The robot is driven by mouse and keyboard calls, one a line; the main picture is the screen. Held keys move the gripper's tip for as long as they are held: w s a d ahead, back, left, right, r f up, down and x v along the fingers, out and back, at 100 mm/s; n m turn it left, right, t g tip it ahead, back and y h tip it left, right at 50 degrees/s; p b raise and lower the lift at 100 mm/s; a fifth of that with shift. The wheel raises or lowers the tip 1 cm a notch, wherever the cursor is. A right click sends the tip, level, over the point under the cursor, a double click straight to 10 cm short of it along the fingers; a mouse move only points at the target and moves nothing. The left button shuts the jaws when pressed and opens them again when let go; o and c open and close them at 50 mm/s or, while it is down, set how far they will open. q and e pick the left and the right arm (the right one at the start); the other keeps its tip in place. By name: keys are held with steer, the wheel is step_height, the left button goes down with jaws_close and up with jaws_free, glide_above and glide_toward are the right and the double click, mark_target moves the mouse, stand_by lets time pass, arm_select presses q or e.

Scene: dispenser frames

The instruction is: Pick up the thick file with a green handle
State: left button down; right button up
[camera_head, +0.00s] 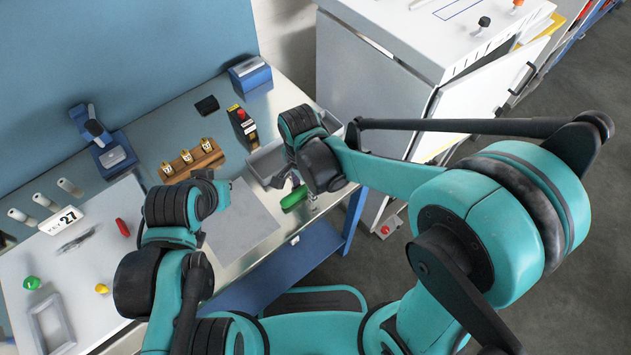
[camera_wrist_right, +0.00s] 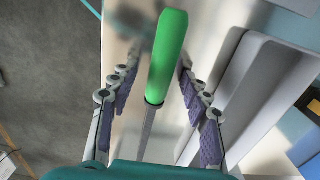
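The file has a bright green handle (camera_head: 295,198) and lies near the front right edge of the workbench. In the right wrist view its green handle (camera_wrist_right: 168,55) points away from me, and its grey metal shaft (camera_wrist_right: 148,132) runs back toward my wrist. My right gripper (camera_wrist_right: 155,80) is open, with one purple-padded finger on each side of the file; gaps show on both sides. In the head view my right gripper (camera_head: 287,180) is just above and beside the handle, partly hidden by its arm. My left gripper (camera_head: 212,180) is over the bench, its fingers mostly hidden.
A grey tray (camera_wrist_right: 283,91) lies right beside the file in the wrist view. A wooden block with brass pieces (camera_head: 190,160), a red-and-black device (camera_head: 243,127) and a blue box (camera_head: 250,73) stand farther back. A white cabinet (camera_head: 370,85) stands right of the bench.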

jaws_close()
